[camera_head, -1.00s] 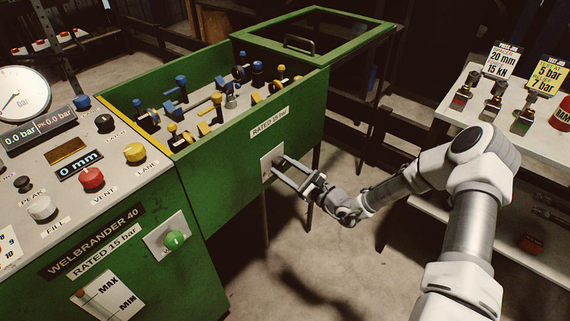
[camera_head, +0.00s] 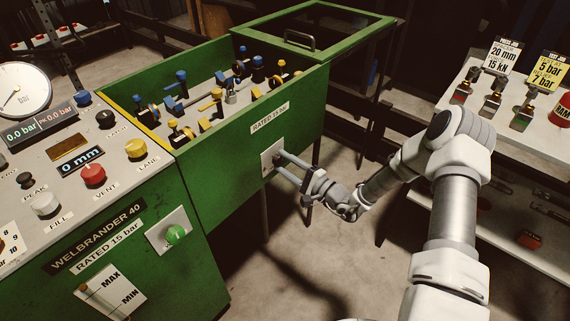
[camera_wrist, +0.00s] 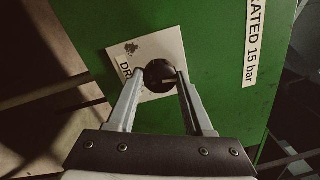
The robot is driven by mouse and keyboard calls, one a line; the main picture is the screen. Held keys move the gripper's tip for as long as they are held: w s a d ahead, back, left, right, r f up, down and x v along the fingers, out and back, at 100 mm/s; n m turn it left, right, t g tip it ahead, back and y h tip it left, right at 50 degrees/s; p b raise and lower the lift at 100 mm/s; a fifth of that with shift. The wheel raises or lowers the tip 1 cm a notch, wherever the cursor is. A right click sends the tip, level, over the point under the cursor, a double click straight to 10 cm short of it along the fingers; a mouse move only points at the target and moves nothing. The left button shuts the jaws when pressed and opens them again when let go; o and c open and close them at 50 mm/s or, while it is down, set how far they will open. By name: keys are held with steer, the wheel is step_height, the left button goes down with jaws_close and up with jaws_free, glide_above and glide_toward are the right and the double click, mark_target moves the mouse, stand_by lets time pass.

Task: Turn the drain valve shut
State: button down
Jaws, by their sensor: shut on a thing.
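The drain valve is a round dark knob (camera_wrist: 160,76) on a pale plate (camera_wrist: 165,50) fixed to the green tank side. A slot or light mark shows on the knob's face, and the plate's label is partly hidden. My gripper (camera_wrist: 160,88) has its two fingers on either side of the knob, shut on it. In the head view my gripper (camera_head: 281,162) reaches the plate (camera_head: 270,158) from the right, and the knob is mostly hidden behind the fingers.
The green tank (camera_head: 235,140) holds blue and yellow fittings. A white bench (camera_head: 500,125) with fittings and signs stands at the right. Open floor lies below my arm.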

steer(key=shift+n, duration=1.2)
steer(key=shift+c, duration=1.5)
jaws_free()
steer(key=p+v, duration=0.2)
steer(key=v, duration=1.5)
steer(key=shift+d, duration=0.35)
steer(key=shift+w, duration=0.1)
